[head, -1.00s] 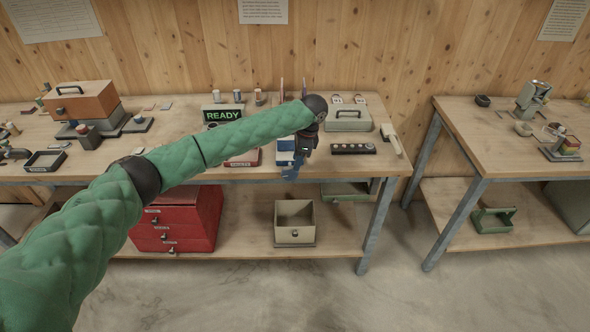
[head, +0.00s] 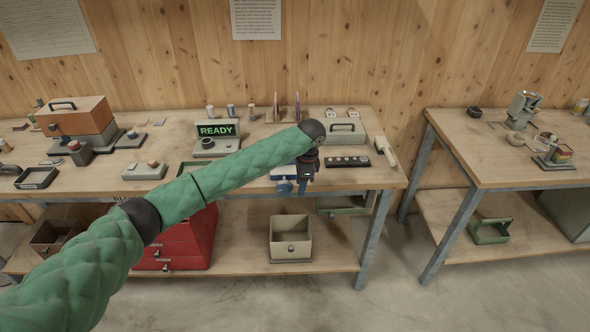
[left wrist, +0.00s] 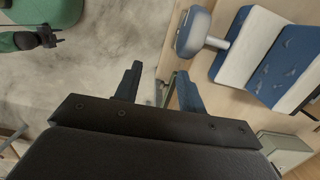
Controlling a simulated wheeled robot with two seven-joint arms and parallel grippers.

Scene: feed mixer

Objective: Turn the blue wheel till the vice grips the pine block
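The blue vice (head: 284,171) stands at the front edge of the middle bench, partly hidden behind my left arm. Its blue wheel (head: 284,188) sticks out over the edge. In the left wrist view the wheel (left wrist: 193,32) sits on a pale shaft, beside the blue vice body (left wrist: 232,42) with cream strips. I cannot tell which strip, if any, is the pine block. My left gripper (head: 302,187) is just right of the wheel. Its fingers (left wrist: 157,88) are apart and empty; the wheel lies beyond one fingertip, not between them. My right gripper (left wrist: 54,37) shows small; its opening is unclear.
A READY display (head: 217,130), a grey case (head: 343,132) and a black button strip (head: 347,162) stand near the vice. Below are a red drawer cabinet (head: 185,245) and an open beige bin (head: 290,240). A second bench (head: 480,150) stands right, across a gap.

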